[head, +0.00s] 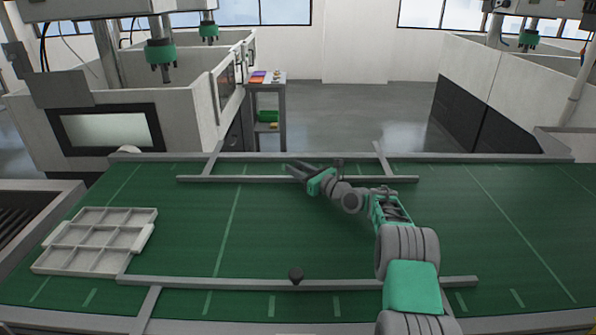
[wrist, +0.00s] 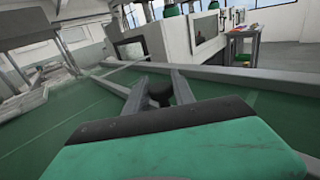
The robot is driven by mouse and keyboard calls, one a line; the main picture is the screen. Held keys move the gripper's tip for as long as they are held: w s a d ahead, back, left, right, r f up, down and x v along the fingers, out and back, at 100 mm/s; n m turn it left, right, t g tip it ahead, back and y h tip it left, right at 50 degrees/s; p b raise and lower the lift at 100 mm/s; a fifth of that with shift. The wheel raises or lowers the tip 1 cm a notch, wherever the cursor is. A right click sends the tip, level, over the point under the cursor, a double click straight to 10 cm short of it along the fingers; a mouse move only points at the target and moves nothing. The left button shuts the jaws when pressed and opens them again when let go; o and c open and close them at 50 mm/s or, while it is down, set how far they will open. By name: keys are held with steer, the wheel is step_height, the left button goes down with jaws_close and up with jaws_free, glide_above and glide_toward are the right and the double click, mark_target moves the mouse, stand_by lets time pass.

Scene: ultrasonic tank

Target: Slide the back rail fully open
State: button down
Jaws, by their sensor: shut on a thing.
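The back rail (head: 230,179) is a thin grey bar lying across the far part of the green conveyor belt, with a short arm behind it near each end. My gripper (head: 295,170) reaches to the middle of this rail from the right. In the wrist view my gripper (wrist: 160,88) has its two grey fingers closed on a dark knob (wrist: 160,94). The knob is hidden by the fingers in the head view, where they sit at the back rail.
A front rail (head: 220,283) with a black knob (head: 296,275) crosses the near belt. A pale compartment tray (head: 95,240) sits at the left, close to the front rail's left end. The belt between the rails is mostly clear. Machines and a small shelf (head: 283,105) stand beyond the belt.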

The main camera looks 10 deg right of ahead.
steer(key=c, duration=1.1)
jaws_free()
steer(key=shift+w, duration=0.2)
steer(key=shift+o, duration=0.2)
steer(key=b+v, duration=0.1)
steer(key=v, duration=0.7)
steer(key=shift+a, duration=0.1)
